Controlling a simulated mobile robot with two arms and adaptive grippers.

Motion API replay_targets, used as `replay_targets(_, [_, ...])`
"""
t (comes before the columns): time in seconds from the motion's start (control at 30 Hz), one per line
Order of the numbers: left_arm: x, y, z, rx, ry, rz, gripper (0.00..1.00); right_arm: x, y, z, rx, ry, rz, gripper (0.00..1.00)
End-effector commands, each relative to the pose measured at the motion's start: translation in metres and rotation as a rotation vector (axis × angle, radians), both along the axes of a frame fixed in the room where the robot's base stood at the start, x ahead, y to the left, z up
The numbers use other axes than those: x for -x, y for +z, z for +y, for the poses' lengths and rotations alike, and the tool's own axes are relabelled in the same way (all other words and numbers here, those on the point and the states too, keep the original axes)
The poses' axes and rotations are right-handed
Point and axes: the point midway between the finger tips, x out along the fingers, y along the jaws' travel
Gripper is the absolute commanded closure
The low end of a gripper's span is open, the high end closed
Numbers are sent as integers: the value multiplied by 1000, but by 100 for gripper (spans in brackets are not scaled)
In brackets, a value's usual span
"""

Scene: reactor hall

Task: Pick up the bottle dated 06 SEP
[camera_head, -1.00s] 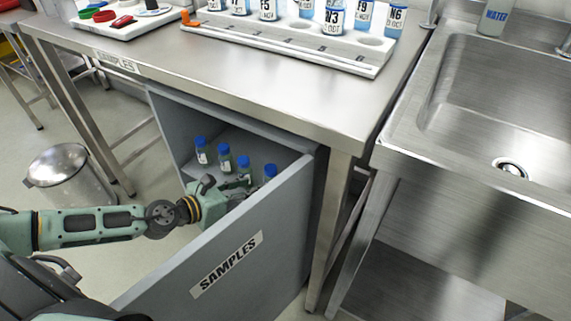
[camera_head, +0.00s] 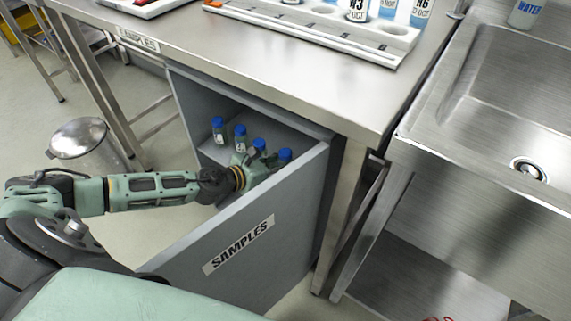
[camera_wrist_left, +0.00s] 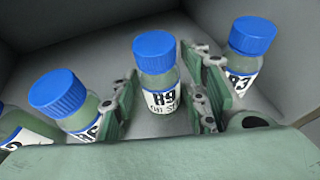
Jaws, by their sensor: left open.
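One bottle (camera_wrist_left: 70,100) stands left of the fingers, with another (camera_wrist_left: 18,128) cut off at the left edge. A bottle whose label ends in 3 (camera_wrist_left: 248,50) stands at right. My right gripper is not in view.
The steel table (camera_head: 290,75) overhangs the drawer and carries a white rack (camera_head: 330,38) of larger bottles. A steel sink (camera_head: 490,100) stands at right. A metal bin (camera_head: 80,138) stands on the floor at left.

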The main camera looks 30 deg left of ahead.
Motion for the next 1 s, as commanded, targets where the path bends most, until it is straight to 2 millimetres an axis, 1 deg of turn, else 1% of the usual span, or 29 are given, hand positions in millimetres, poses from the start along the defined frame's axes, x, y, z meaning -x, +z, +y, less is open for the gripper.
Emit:
replay_targets(0.1, [-5,-2,-2,-1,0,0,58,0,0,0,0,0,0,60])
replay_targets(0.3, [-5,-2,-2,-1,0,0,58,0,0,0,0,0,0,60])
replay_targets(0.37, [-5,-2,-2,-1,0,0,63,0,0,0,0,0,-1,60])
replay_targets(0.73, [-4,-2,-2,-1,0,0,95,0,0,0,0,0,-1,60])
replay_targets(1.0, [-5,-1,-2,-1,0,0,96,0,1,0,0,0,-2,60])
